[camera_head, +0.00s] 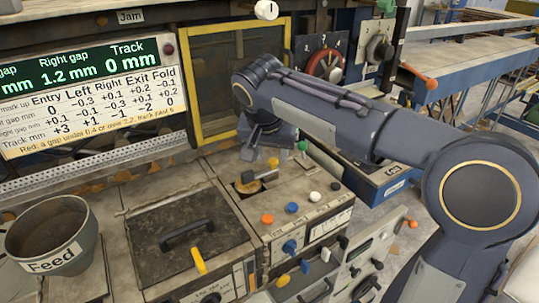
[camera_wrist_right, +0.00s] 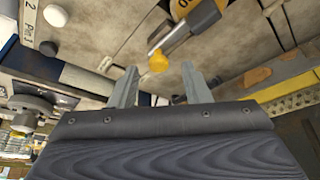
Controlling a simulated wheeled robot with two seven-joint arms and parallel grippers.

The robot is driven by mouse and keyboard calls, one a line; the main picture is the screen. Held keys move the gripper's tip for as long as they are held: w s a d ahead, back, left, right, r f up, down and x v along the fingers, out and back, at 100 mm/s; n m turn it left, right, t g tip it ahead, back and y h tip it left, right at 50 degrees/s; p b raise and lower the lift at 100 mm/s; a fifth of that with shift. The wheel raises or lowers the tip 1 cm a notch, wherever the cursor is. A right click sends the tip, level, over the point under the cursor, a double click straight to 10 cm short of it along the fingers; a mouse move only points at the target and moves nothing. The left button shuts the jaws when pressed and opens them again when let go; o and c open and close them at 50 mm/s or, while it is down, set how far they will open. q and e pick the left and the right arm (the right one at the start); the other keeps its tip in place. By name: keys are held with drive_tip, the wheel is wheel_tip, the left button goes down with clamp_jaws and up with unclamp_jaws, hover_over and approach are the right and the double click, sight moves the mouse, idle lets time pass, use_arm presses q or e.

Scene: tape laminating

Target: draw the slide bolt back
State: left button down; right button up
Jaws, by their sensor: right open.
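My right gripper (camera_head: 258,146) hangs above the far part of the machine bench in the head view, partly hidden by its own arm. In the right wrist view its two fingers (camera_wrist_right: 160,86) are apart with nothing between them. I cannot tell for certain which fitting is the slide bolt. My left gripper is not in view.
A hatch with a black handle (camera_head: 187,233) and a yellow knob (camera_head: 199,261) is on the bench. A feed hopper (camera_head: 48,232) stands at left. Several coloured knobs, including a white one (camera_head: 315,197), stand up at right. A yellow-framed panel (camera_head: 203,131) rises behind.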

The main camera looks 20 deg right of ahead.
drive_tip(key=shift+x, duration=0.75)
clamp_jaws()
